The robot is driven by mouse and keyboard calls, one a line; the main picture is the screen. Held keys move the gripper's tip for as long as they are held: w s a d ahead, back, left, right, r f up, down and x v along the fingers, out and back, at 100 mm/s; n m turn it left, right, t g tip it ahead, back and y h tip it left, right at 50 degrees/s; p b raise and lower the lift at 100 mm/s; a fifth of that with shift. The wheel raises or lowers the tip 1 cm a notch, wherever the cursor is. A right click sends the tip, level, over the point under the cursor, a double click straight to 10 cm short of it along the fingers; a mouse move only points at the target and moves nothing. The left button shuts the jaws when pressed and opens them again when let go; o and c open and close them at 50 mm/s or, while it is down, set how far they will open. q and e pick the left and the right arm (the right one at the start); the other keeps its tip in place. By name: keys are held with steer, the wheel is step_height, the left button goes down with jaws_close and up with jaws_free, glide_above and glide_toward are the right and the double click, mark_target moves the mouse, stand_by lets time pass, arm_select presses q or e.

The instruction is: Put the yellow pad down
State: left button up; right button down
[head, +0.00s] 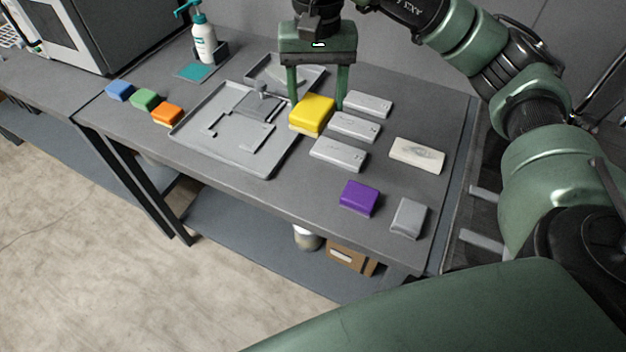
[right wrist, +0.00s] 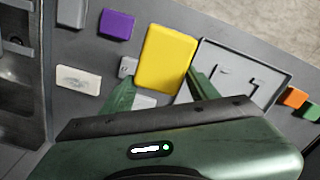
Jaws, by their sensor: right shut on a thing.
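The yellow pad (head: 312,114) is in my right gripper (head: 317,97), which points down with one finger on each side of it. In the head view the pad is between the grey tray (head: 225,160) and the row of grey blocks, covering part of the tray's right edge. I cannot tell whether it touches the surface below or hangs just above it. In the right wrist view the yellow pad (right wrist: 166,57) shows between the green fingers of the right gripper (right wrist: 160,88). My left gripper is not in view.
Grey blocks (head: 338,153) stand close right of the pad. A whitish block (head: 417,154), a purple pad (head: 358,198) and a grey pad (head: 408,218) lie nearer the right. Blue, green and orange pads (head: 167,113) line the left. A pump bottle (head: 203,42) stands behind.

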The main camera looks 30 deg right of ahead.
steer(key=p, duration=0.2)
glide_above(316, 175)
step_height(316, 175, down, 14)
steer(key=shift+a+f, duration=0.1)
step_height(316, 175, down, 4)
steer(key=shift+f+p, duration=0.1)
steer(key=shift+p, duration=0.55)
steer(key=shift+f, duration=0.15)
steer(key=shift+f, duration=0.1)
steer(key=shift+f+b, duration=0.1)
steer(key=shift+b, duration=0.2)
steer(key=shift+c, duration=2.1)
jaws_free()
